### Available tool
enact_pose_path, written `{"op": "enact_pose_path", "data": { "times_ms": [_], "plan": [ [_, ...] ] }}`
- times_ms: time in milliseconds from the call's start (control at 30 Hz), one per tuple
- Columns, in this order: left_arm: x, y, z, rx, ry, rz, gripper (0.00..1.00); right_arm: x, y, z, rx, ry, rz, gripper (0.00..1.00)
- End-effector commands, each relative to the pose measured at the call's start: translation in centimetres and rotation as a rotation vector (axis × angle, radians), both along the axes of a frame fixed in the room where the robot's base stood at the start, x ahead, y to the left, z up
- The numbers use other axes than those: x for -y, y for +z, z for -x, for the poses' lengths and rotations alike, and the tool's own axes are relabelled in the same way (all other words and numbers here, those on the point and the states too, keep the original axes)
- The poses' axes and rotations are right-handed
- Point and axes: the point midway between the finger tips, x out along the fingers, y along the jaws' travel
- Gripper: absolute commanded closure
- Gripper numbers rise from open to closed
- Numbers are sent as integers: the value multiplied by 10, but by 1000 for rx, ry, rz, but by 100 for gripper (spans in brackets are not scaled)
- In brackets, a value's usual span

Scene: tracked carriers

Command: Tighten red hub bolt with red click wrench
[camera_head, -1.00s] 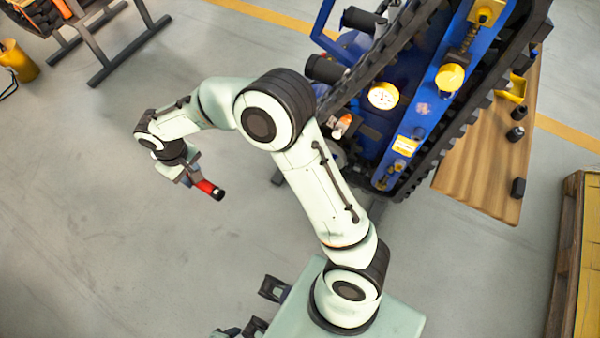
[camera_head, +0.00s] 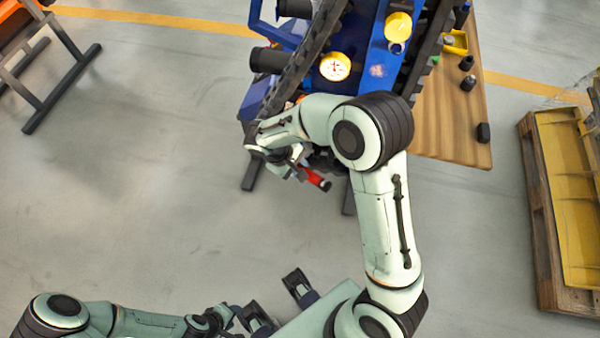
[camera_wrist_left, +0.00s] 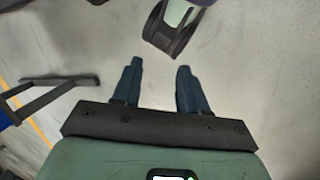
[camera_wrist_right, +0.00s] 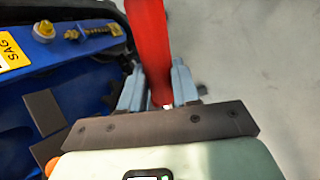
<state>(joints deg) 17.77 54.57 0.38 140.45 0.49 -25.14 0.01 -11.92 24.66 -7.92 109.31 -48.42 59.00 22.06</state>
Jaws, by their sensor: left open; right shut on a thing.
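My right gripper (camera_head: 301,172) is shut on the red click wrench (camera_head: 318,181), beside the low end of the blue tracked carrier (camera_head: 372,72). In the right wrist view, the wrench's red handle (camera_wrist_right: 149,45) stands between the two fingers (camera_wrist_right: 156,95) and runs out of the top of the picture. My left gripper (camera_head: 237,317) is low in the head view, away from the carrier. Its two fingers (camera_wrist_left: 155,82) are apart and empty in the left wrist view. I cannot make out the red hub bolt; my right arm covers part of the carrier.
A wooden bench (camera_head: 455,125) with small black parts stands right of the carrier. A pallet with a yellow panel (camera_head: 570,190) lies at the far right. A dark stand (camera_head: 58,88) is at upper left. The floor left of my right gripper is clear.

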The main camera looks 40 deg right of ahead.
Motion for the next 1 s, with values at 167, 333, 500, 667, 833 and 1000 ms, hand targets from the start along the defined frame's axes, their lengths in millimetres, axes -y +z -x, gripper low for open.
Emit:
{"op": "enact_pose_path", "data": {
  "times_ms": [167, 333, 500, 667, 833, 1000],
  "plan": [
    [-8, -47, -15, 57, 22, -24, 57, 35, -36, 12, -80, 253, 395, 100],
    [-15, -82, -32, 109, 42, -45, 57, 46, -49, -1, -42, 513, 775, 100],
    [-21, -111, -48, 151, 58, -63, 57, 33, -60, -22, 92, 741, 1032, 100],
    [-25, -124, -58, 176, 66, -73, 57, 16, -65, -34, 204, 867, 1141, 100],
    [-26, -126, -61, 184, 69, -76, 57, 10, -64, -38, 246, 904, 1170, 100],
    [-26, -125, -61, 184, 69, -76, 57, 10, -63, -38, 246, 903, 1169, 100]
  ]
}}
